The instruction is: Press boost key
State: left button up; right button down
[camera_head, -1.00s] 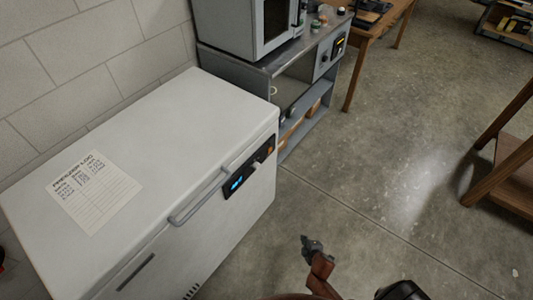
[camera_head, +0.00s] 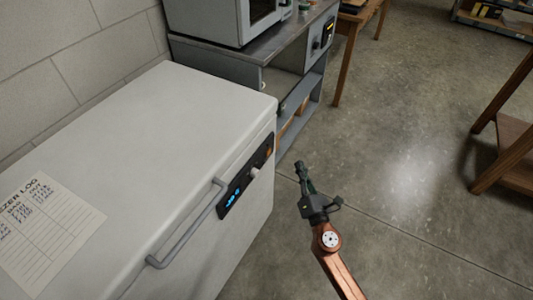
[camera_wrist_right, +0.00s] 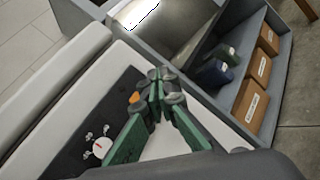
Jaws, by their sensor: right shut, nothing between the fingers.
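The white chest freezer (camera_head: 170,120) has a dark control panel (camera_head: 226,209) on its front, with a lit blue display (camera_head: 233,200), a pale knob (camera_head: 255,172) and a small orange key (camera_head: 268,151) near the right end. Any lettering on the key is too small to read. My right gripper (camera_head: 300,167) is shut and empty, to the right of the panel and apart from it in the picture. In the right wrist view, its green fingers (camera_wrist_right: 159,80) meet just right of the orange key (camera_wrist_right: 134,97); the knob (camera_wrist_right: 101,147) shows lower left. My left gripper is out of view.
A bar handle (camera_head: 190,225) sticks out from the freezer front, left of the panel. A grey bench (camera_head: 215,58) with a shelf stands just beyond the freezer. Cardboard boxes (camera_wrist_right: 252,100) sit on that shelf. The concrete floor (camera_head: 400,130) to the right is open.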

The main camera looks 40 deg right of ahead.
jog(key=w+a, duration=0.3)
jog(key=w, duration=0.5)
jog(key=shift+a, duration=0.2)
jog(key=shift+w, duration=0.15)
dwell(1.4)
jog(key=shift+w+a, duration=0.15)
jog(key=shift+w, duration=0.2)
jog(key=shift+w+a, duration=0.2)
jog(key=shift+w, duration=0.2)
dwell(0.7)
jog(key=shift+s, duration=0.1)
dwell(0.3)
jog(key=shift+s+d, duration=0.3)
jog(key=shift+s, duration=0.4)
jog(key=shift+s+f, duration=0.1)
jog(key=shift+s+d, duration=0.35)
jog(key=shift+s, duration=0.4)
jog(key=shift+s+d, duration=0.3)
jog(key=shift+s, duration=0.45)
jog(key=shift+s+d, duration=0.35)
jog(key=shift+s, duration=0.4)
